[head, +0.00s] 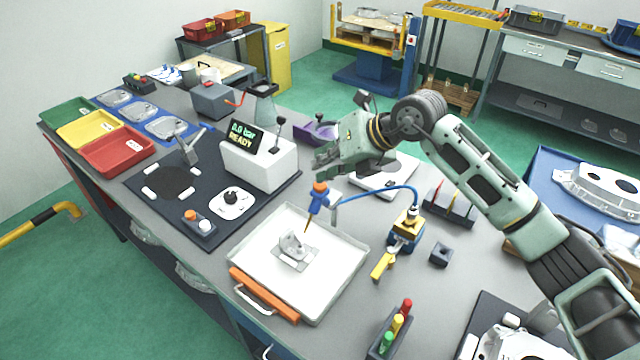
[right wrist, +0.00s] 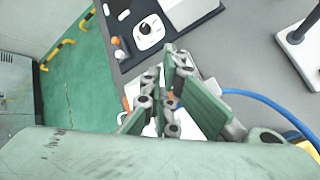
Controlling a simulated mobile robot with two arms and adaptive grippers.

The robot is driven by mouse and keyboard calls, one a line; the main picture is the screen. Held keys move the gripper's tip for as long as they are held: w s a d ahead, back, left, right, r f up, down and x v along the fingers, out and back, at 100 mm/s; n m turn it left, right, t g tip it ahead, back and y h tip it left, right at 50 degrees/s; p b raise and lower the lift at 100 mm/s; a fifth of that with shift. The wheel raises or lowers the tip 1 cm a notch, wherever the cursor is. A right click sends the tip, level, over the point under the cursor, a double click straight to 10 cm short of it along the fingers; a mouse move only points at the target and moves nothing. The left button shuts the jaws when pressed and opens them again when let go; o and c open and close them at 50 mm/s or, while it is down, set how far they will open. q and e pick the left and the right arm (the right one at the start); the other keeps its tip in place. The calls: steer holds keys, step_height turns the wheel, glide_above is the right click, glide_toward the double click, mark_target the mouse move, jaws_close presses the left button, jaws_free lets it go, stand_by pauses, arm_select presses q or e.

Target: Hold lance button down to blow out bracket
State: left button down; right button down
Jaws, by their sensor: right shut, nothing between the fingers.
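The blue air lance (head: 318,202) stands with its nozzle pointing down at the bracket, and its orange button (head: 320,187) is on top. The grey metal bracket (head: 295,250) lies in the white tray (head: 338,273). My right gripper (head: 322,160) is shut and empty, above the lance button, with a small gap showing between them. In the right wrist view my right gripper (right wrist: 168,75) hides most of the lance and the bracket. The blue hose (right wrist: 262,103) runs off to the right there. My left gripper is not in view.
A white box with a display (head: 258,160) reading "0.0 bar READY" stands left of the gripper. The hose leads to a yellow and blue fitting (head: 405,232). A rack with red, yellow and green handles (head: 390,335) stands in front. Coloured trays (head: 115,150) are at left.

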steer(key=shift+f+b, duration=0.45)
steer(key=shift+f, duration=0.2)
stand_by(0.9)
stand_by(1.1)
steer(key=shift+r+p, duration=0.55)
steer(key=shift+r, duration=0.55)
steer(key=shift+r+p, duration=1.3)
steer(key=shift+r, duration=1.2)
